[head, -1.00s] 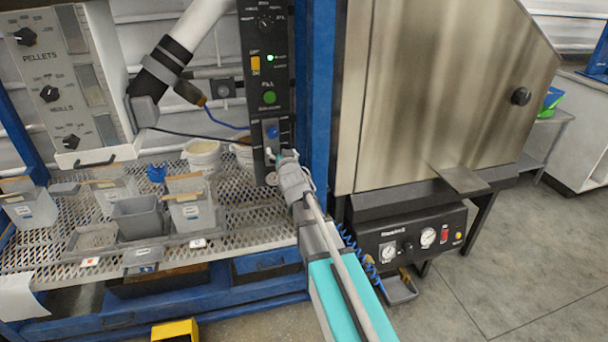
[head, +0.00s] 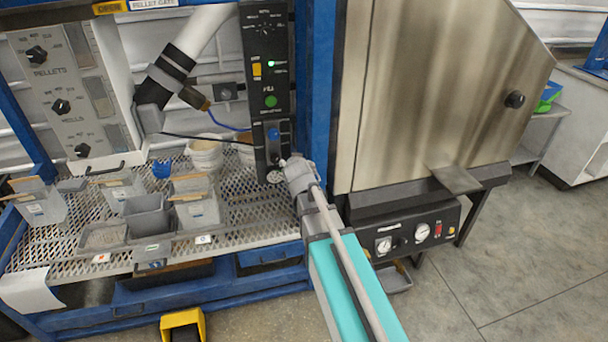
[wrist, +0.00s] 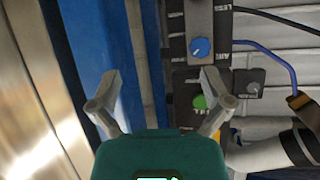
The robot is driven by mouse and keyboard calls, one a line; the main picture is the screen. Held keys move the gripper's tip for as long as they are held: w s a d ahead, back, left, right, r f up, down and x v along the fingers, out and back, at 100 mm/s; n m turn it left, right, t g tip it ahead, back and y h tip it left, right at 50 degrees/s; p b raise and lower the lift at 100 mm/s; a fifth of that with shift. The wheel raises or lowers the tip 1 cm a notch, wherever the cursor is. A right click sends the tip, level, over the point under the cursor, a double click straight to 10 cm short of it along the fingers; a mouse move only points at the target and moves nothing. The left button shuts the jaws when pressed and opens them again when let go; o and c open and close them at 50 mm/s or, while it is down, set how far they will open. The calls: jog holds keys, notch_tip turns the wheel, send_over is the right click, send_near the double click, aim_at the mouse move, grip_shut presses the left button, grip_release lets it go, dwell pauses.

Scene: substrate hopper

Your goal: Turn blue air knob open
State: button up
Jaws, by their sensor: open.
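The small blue air knob (head: 273,133) sits on a grey plate low on the black control panel (head: 262,60). In the wrist view the blue knob (wrist: 201,47) shows whole, with a pale pointer mark, just beyond the tip of the right finger. My gripper (wrist: 160,78) is open and empty, with its fingers spread wide. A strip of the blue post and the panel's edge lie between the fingers in that view. In the head view my gripper (head: 289,165) is just below and right of the knob, apart from it; its fingertips are hard to make out.
A green button (head: 270,101) is above the knob; it also shows beside the right finger in the wrist view (wrist: 200,102). The blue post (head: 316,90) and steel cabinet (head: 440,90) stand right. A blue hose (head: 228,122) runs left. White tubs (head: 205,152) stand on the mesh shelf.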

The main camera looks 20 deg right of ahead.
jog(key=s+r+n+g+p, duration=0.1)
jog(key=s+r+g+p, duration=0.1)
jog(key=s+g+p, duration=0.4)
jog(key=s+p, duration=0.2)
jog(key=s, duration=0.3)
jog(key=shift+s+a+g+p, duration=0.15)
jog(key=shift+s+g+p, duration=0.15)
jog(key=shift+p, duration=0.1)
dwell(0.4)
jog(key=s+a+r+n+g+y+p, duration=0.2)
jog(key=s+g+p, duration=0.3)
jog(key=s, duration=0.8)
jog(key=shift+s+a+r+g, duration=0.25)
jog(key=shift+s+a+g, duration=0.15)
jog(key=shift+a, duration=0.1)
jog(key=shift+c, duration=0.3)
dwell(0.8)
